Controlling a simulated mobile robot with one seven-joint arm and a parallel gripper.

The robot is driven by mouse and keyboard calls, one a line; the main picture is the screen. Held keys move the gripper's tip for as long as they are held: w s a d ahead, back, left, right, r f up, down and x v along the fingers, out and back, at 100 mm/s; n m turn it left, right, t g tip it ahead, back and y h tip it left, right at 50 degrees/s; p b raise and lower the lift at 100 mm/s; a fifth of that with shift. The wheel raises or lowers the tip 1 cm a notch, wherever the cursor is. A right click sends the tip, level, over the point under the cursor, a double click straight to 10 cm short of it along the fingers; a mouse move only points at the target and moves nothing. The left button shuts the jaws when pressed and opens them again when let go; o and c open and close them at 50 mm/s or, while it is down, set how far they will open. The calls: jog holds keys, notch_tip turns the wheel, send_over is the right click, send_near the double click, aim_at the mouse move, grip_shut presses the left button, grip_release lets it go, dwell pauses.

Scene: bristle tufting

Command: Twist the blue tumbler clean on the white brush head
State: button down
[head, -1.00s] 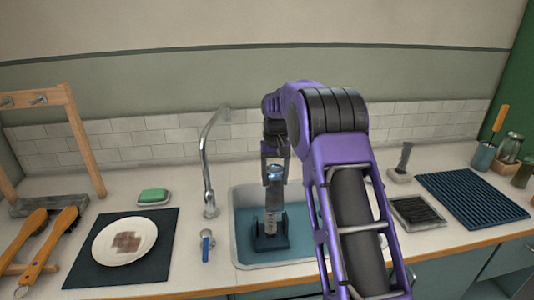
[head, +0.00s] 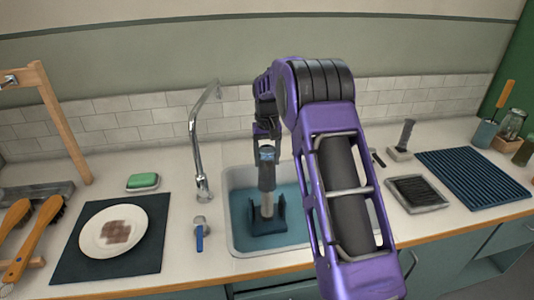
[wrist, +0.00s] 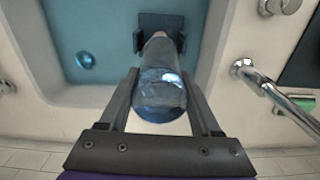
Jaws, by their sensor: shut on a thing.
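My gripper (head: 267,150) is above the sink, its fingers shut on the sides of the blue tumbler (wrist: 160,90). The tumbler is clear blue glass; in the head view it is a small bluish shape (head: 267,157) between the fingers. Directly below, the white brush head (head: 267,205) stands upright on a dark base (head: 268,226) in the sink. The base also shows at the top of the wrist view (wrist: 150,22), past the tumbler's far end. The tumbler is in line with the brush; how much of the brush is inside it I cannot tell.
A plate with a brown stain (head: 98,235) lies on a dark mat further left. A black brush tray (head: 418,194) and ribbed blue mat (head: 475,180) are right.

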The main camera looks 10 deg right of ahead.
aim_at(267, 187)
notch_tip(267, 187, down, 7)
jog(key=b, duration=0.4)
jog(key=shift+r, duration=0.2)
jog(key=shift+f+b, duration=1.45)
jog(key=shift+f, duration=1.45)
jog(key=c, duration=0.8)
grip_release()
jog(key=c, duration=0.8)
